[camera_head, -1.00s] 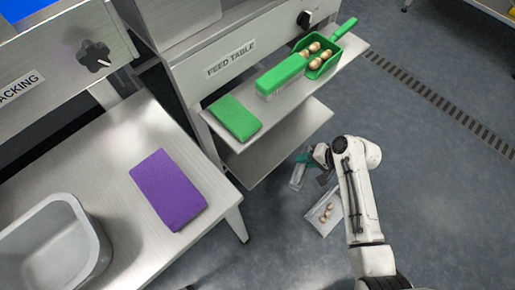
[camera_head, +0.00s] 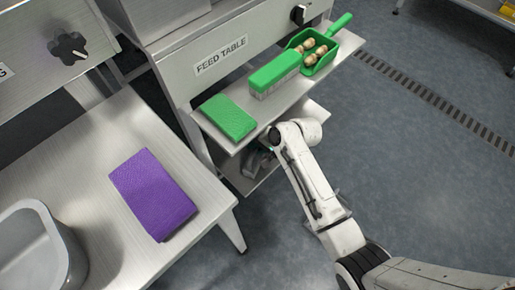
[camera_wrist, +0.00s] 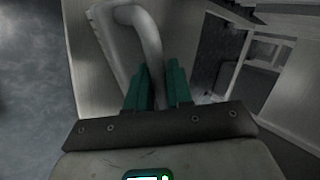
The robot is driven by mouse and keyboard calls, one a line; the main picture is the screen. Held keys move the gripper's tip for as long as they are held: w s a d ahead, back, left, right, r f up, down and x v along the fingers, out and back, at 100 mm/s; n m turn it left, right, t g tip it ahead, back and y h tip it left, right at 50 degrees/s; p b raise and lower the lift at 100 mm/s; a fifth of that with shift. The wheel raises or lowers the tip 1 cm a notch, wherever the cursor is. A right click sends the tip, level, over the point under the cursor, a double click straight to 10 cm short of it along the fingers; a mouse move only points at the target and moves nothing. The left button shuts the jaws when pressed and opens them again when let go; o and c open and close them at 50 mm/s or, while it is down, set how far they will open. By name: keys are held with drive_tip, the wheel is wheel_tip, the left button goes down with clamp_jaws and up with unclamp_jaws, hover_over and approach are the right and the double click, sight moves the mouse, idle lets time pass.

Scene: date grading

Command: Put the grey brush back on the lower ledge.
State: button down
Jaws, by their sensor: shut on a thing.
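The grey brush (camera_wrist: 148,40) shows in the wrist view as a pale curved handle with a wider part at the upper left. My gripper (camera_wrist: 158,88) is shut on its handle between two green fingers. In the head view my gripper (camera_head: 264,146) is at the lower ledge (camera_head: 240,182), under the upper shelf and mostly hidden by my arm. In the wrist view a pale flat surface, seemingly the ledge (camera_wrist: 84,70), lies behind the brush. I cannot tell whether brush and ledge touch.
The upper shelf holds a green pad (camera_head: 228,117), a green-topped brush or block (camera_head: 275,73) and a green scoop (camera_head: 326,64) with several dates. A packing table with a purple cloth (camera_head: 153,193) and grey tub (camera_head: 35,250) stands left.

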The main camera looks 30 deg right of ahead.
drive_tip(key=shift+s+f, duration=0.1)
drive_tip(key=shift+f, duration=0.2)
drive_tip(key=c, duration=1)
unclamp_jaws()
drive_tip(key=shift+r, duration=0.15)
drive_tip(key=p+v, duration=0.5)
drive_tip(key=v, duration=0.7)
drive_tip(key=s+d+r+n+g+h, duration=0.1)
drive_tip(key=s+n, duration=0.2)
drive_tip(key=s, duration=0.5)
drive_tip(key=s+d+r+n+g+h, duration=0.1)
drive_tip(key=s+n+g+h, duration=0.1)
drive_tip(key=s, duration=0.6)
drive_tip(key=s+d+r+n+g+h, duration=0.1)
drive_tip(key=s+n, duration=0.3)
drive_tip(key=s, duration=0.4)
drive_tip(key=shift+s+r+g+h, duration=0.15)
drive_tip(key=shift+g+h, duration=0.25)
drive_tip(key=shift+h, duration=0.3)
